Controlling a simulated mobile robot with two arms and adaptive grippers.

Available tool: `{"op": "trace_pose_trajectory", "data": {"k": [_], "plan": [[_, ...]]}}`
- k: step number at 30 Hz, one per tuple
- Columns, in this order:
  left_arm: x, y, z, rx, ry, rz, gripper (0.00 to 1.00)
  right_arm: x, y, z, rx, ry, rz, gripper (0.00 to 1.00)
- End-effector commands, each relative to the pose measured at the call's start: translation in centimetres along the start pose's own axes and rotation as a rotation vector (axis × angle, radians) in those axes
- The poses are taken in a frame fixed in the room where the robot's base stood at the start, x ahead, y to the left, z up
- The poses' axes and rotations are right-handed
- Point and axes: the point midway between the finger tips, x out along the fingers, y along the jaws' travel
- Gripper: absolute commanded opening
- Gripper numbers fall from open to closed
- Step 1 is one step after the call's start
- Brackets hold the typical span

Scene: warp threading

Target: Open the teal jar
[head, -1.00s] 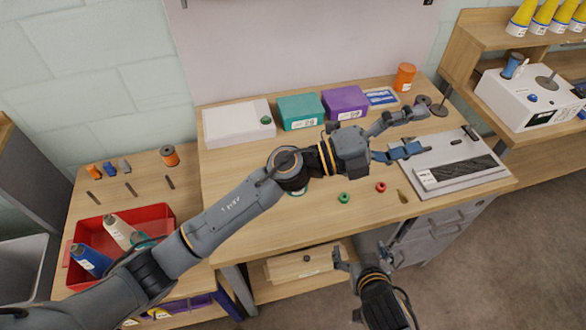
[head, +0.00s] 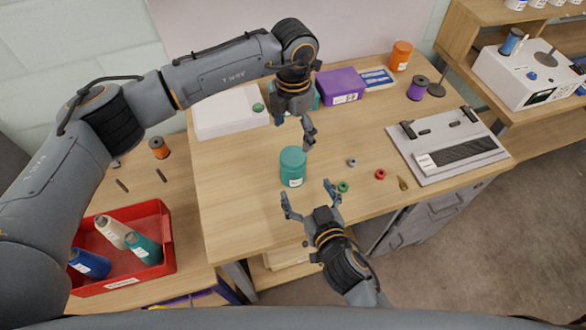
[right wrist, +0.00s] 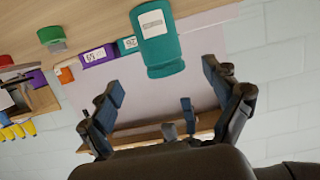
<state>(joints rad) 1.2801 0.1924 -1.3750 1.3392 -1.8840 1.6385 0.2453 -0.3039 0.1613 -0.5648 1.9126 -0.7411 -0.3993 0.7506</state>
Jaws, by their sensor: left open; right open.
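The teal jar (head: 293,168) stands upright near the front left of the table, with a white label and a teal top. My left gripper (head: 295,132) is open above and behind the jar, fingers pointing down, apart from it. My right gripper (head: 308,192) is open in front of the jar by the table's front edge, fingers towards it but not around it. In the right wrist view the jar (right wrist: 158,38) appears upside down, beyond and between the open fingers (right wrist: 160,82). Both grippers are empty.
A green ring (head: 343,187), grey ring (head: 352,162) and red ring (head: 381,174) lie right of the jar. Behind are a white box (head: 225,122), a purple box (head: 340,84) and a purple spool (head: 417,89). A grey tray (head: 404,145) is at right.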

Motion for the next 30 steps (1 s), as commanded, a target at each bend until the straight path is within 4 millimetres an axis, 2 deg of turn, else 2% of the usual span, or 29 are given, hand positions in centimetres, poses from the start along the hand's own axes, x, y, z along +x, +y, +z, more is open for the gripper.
{"op": "trace_pose_trajectory", "data": {"k": [1, 9, 15, 21, 30], "plan": [[0.0, 0.0, 0.0, 0.000, -0.001, -0.001, 0.81, 1.1, 0.0, -0.1, -0.001, 0.002, 0.001, 0.89], [0.0, -0.1, 0.0, 0.001, -0.002, -0.003, 0.81, 6.5, 0.0, -0.1, -0.001, 0.001, 0.001, 0.89], [0.0, -0.1, 0.0, 0.001, -0.002, -0.004, 0.81, 9.3, 0.1, 0.0, 0.000, -0.002, 0.002, 0.89], [0.0, -0.1, 0.0, 0.001, -0.002, -0.004, 0.81, 10.5, 0.0, 0.0, 0.000, -0.001, 0.001, 0.89], [0.0, -0.1, 0.0, 0.001, -0.002, -0.004, 0.81, 10.6, 0.0, 0.0, 0.001, -0.001, 0.001, 0.87]]}}
